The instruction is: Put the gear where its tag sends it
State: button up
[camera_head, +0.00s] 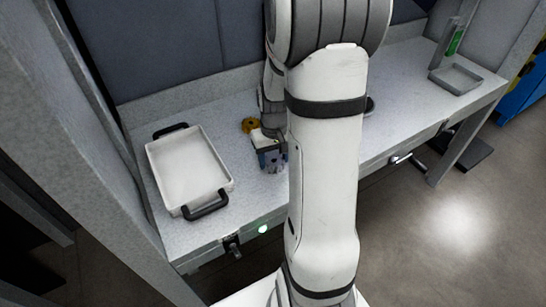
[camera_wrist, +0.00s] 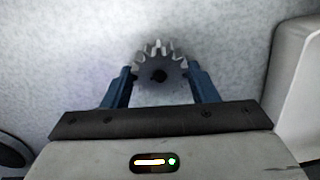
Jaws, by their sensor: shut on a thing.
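A grey metal toothed gear (camera_wrist: 160,68) with a dark centre hole sits between the two blue fingers of my gripper (camera_wrist: 160,82) in the wrist view. My gripper is shut on it, over the pale speckled bench top. In the head view my gripper (camera_head: 271,158) is low over the bench, right of the white tray, and the gear cannot be made out there. No tag can be read on the gear. A brass-coloured round part (camera_head: 250,125) lies on the bench just behind my gripper; its exact kind is unclear.
A white tray (camera_head: 163,172) with black handles stands at the bench's left. A shallow grey tray (camera_head: 456,79) and an upright holder with a green strip (camera_head: 455,42) stand at the far right. My arm hides the bench's middle. A dark round thing (camera_head: 369,104) shows beside it.

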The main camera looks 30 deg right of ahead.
aim_at(274, 161)
jog(key=shift+f, duration=0.15)
jog(key=o, duration=1.6)
jog(key=shift+o, duration=0.8)
jog(key=shift+r+p, duration=2.6)
jog(key=shift+r, duration=1)
jog(key=s+a+r+n+t, duration=0.1)
jog(key=s+a+r+t, duration=0.2)
jog(key=s+a+r, duration=0.9)
jog(key=shift+s+a+r, duration=0.25)
jog(key=shift+s+r, duration=0.05)
jog(key=shift+r, duration=0.65)
